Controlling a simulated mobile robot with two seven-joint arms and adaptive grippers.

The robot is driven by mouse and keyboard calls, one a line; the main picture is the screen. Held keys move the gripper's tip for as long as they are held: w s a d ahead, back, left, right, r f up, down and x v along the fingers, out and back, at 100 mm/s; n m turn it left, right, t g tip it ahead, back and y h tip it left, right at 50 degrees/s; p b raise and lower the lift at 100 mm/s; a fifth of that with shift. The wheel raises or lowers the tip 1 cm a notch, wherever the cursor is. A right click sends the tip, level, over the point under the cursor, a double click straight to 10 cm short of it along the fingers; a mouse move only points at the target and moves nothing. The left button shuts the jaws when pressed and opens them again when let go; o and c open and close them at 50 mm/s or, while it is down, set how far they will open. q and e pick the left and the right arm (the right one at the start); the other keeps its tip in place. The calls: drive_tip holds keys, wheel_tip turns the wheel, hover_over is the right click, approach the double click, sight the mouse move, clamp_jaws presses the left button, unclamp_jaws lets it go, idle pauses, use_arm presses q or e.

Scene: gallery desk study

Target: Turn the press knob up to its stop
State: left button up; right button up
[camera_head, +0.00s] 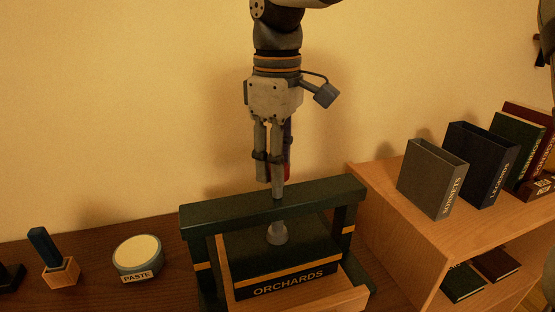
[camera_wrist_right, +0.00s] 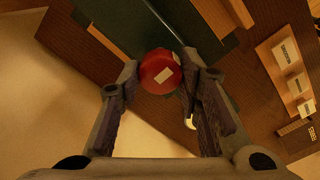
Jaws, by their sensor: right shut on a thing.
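The dark green press (camera_head: 320,197) stands on the desk, with a dark book labelled ORCHARDS (camera_head: 290,283) inside it. A grey rounded foot (camera_head: 277,234) shows under the press's top beam, over the book. My right gripper (camera_head: 271,184) points down just above the beam. The red press knob (camera_head: 288,160) is mostly hidden behind its fingers in the head view. In the right wrist view the round red knob (camera_wrist_right: 160,75), with a pale patch on it, sits between the two fingers, which are shut on it. My left gripper is in neither view.
A paste pot (camera_head: 137,257) and a wooden block holding a blue-handled tool (camera_head: 61,272) stand left of the press. A wooden shelf (camera_head: 385,200) at the right carries a grey slipcase (camera_head: 430,180), a dark blue slipcase (camera_head: 480,165) and books. The wall is close behind.

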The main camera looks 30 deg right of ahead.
drive_tip(key=o, duration=1.2)
wheel_tip(320, 180, up, 12)
drive_tip(key=shift+r, duration=0.1)
